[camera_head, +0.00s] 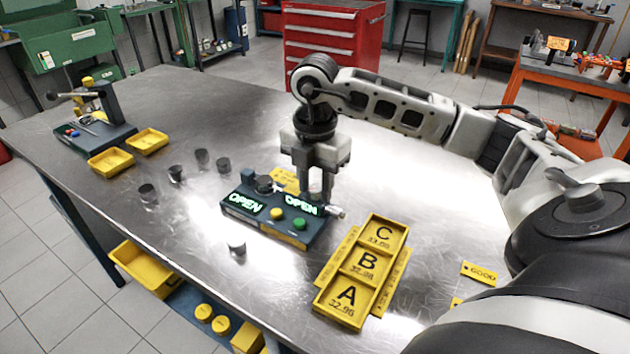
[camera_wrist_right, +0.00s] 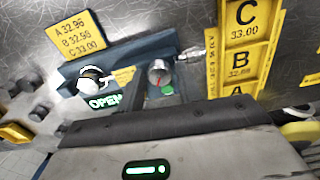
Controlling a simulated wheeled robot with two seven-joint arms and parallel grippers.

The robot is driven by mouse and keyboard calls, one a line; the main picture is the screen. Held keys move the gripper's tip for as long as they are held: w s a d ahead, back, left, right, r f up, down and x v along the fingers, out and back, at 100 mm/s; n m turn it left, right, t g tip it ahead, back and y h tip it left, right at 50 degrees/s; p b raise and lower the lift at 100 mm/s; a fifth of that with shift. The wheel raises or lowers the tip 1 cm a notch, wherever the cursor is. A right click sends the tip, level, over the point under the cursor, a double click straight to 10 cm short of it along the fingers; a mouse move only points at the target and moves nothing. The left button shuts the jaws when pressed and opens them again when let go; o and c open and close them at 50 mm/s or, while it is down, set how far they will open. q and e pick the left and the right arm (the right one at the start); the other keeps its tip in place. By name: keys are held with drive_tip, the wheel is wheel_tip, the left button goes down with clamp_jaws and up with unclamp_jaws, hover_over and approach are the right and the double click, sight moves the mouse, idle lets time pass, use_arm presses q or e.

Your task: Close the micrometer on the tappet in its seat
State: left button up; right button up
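The gauge fixture (camera_head: 262,222) is a dark blue-grey block on the steel table. It has two lit green "OPEN" displays, a yellow button (camera_head: 278,214) and a green button (camera_head: 299,223). A dark round part (camera_head: 264,184) sits at its left station. A metal cylinder (camera_wrist_right: 160,72) with a red mark stands at its right station in the right wrist view; I cannot tell surely whether it is the tappet. The silver micrometer spindle (camera_wrist_right: 190,54) is beside it. My right gripper (camera_head: 318,194) points down over the right station; its fingertips are partly hidden. My left gripper is not in view.
A yellow A/B/C tray (camera_head: 346,318) lies right of the fixture. Several dark tappets stand left of it, including one (camera_head: 147,193), and one (camera_head: 237,246) stands in front. Yellow bins (camera_head: 110,161) and a tool stand (camera_head: 100,110) are at far left. The back of the table is clear.

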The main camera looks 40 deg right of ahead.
drive_tip(key=c, duration=0.5)
drive_tip(key=shift+c, duration=0.3)
